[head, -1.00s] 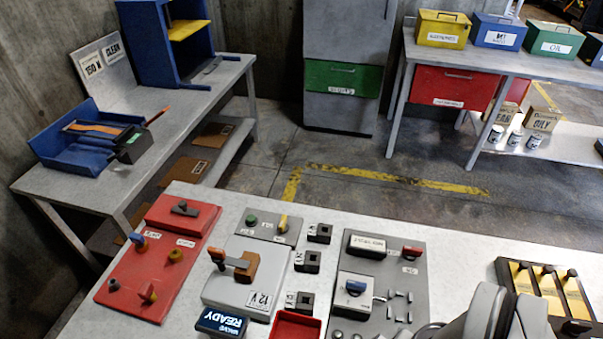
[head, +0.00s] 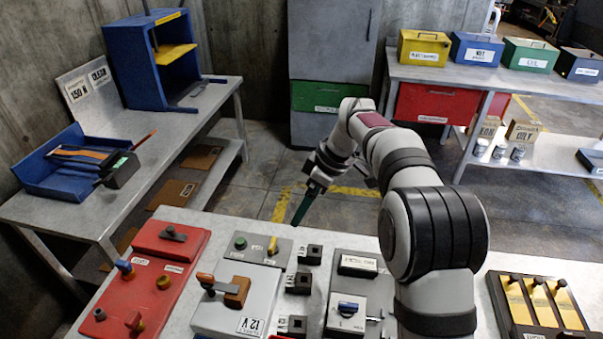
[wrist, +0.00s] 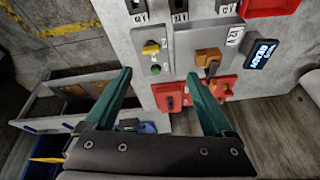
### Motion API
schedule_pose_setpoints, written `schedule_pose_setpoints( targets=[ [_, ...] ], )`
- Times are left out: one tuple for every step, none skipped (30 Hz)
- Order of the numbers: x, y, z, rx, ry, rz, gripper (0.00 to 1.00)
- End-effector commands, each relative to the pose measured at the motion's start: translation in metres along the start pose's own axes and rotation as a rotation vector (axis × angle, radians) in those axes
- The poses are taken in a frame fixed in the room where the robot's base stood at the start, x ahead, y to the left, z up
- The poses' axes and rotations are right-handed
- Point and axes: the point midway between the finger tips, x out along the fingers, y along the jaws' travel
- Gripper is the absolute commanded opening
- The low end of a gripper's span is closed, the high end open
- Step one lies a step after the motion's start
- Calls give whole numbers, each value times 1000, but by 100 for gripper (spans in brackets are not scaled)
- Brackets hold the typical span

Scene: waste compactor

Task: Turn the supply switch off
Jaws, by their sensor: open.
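I cannot read which control is labelled as the supply switch. The light grey 12 V panel (head: 215,317) carries a lever with an orange tip (head: 205,280) beside a brown block (head: 237,291). Behind it, a grey panel has a green button (head: 240,243) and a yellow knob (head: 272,246). The red panel (head: 150,290) at the left has a dark handle (head: 173,234) and several knobs. My gripper (head: 298,222) is open and empty above the far edge of the table. In the wrist view the green fingers (wrist: 160,76) are apart, with the yellow knob (wrist: 150,48) and brown block (wrist: 207,57) beyond them.
Small dark blocks (head: 309,254) stand right of the grey panel. A grey board with a blue-handled switch (head: 348,308) lies beside my arm. A black unit with yellow strips (head: 538,302) is at the right. A blue-tray bench (head: 190,130) stands at the left.

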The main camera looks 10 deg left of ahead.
Motion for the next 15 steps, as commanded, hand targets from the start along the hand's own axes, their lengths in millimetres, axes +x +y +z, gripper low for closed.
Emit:
schedule_pose_setpoints(
  targets=[
    [16, 10, -9, -89, 9, -6, 88],
    [23, 14, -13, -136, 16, -7, 88],
    [30, 19, -17, -184, 22, -7, 88],
    [33, 21, -19, -209, 25, -7, 88],
    [36, 22, -20, -224, 26, -7, 88],
    [41, 22, -21, -236, 27, -7, 88],
    [45, 22, -21, -238, 27, -8, 88],
    [51, 22, -21, -238, 26, -8, 88],
    [60, 21, -22, -236, 27, -10, 88],
    [68, 21, -21, -236, 25, -9, 88],
    [77, 21, -21, -235, 25, -9, 88],
    [89, 21, -22, -235, 25, -9, 88],
    [99, 21, -22, -235, 24, -10, 88],
    [108, 21, -22, -234, 25, -10, 88],
    [120, 21, -22, -233, 24, -9, 88]
  ],
)
